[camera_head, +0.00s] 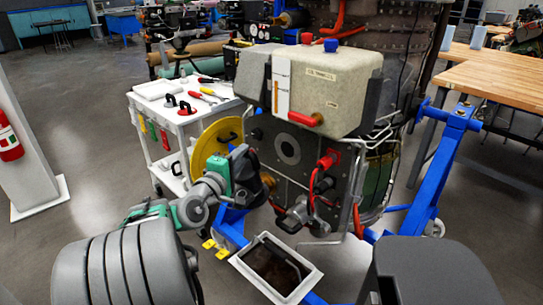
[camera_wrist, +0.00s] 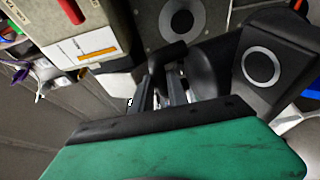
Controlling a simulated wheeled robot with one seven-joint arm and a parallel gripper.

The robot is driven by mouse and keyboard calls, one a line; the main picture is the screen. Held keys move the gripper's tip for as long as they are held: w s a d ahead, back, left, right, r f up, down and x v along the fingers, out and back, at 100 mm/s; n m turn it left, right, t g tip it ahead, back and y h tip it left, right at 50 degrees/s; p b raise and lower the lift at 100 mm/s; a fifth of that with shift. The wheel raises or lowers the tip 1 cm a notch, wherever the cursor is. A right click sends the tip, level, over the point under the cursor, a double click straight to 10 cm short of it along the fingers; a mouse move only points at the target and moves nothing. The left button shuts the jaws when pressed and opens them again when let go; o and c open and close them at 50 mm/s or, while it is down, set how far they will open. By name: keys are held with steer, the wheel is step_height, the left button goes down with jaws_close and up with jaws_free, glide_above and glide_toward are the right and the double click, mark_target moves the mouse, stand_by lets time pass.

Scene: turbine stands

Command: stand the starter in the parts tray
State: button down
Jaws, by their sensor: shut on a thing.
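My gripper (camera_head: 258,184) is in front of the lower left of the engine panel in the head view. In the wrist view its fingers (camera_wrist: 172,88) are shut on a black part, which I take for the starter (camera_wrist: 235,55); it has a round end with a pale ring. In the head view the starter is mostly hidden or blends with the dark gripper. The parts tray (camera_head: 304,289), white-rimmed with a dark inside, is low in front of the engine, below and slightly right of my gripper. The gripper is apart from the tray.
The engine's beige box (camera_head: 335,85) and dark panel (camera_head: 288,170) stand close to my gripper. A blue stand (camera_head: 440,150) frames the right. A white tool cart (camera_head: 150,135) and yellow disc (camera_head: 208,145) are left. A wooden bench (camera_head: 500,80) is back right. Open floor lies left.

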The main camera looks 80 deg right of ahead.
steer(key=r+p, duration=0.2)
steer(key=r, duration=0.1)
steer(key=a+r+p, duration=0.1)
steer(key=r, duration=0.1)
steer(key=shift+w+r, duration=0.25)
steer(key=shift+w, duration=0.1)
stand_by(0.3)
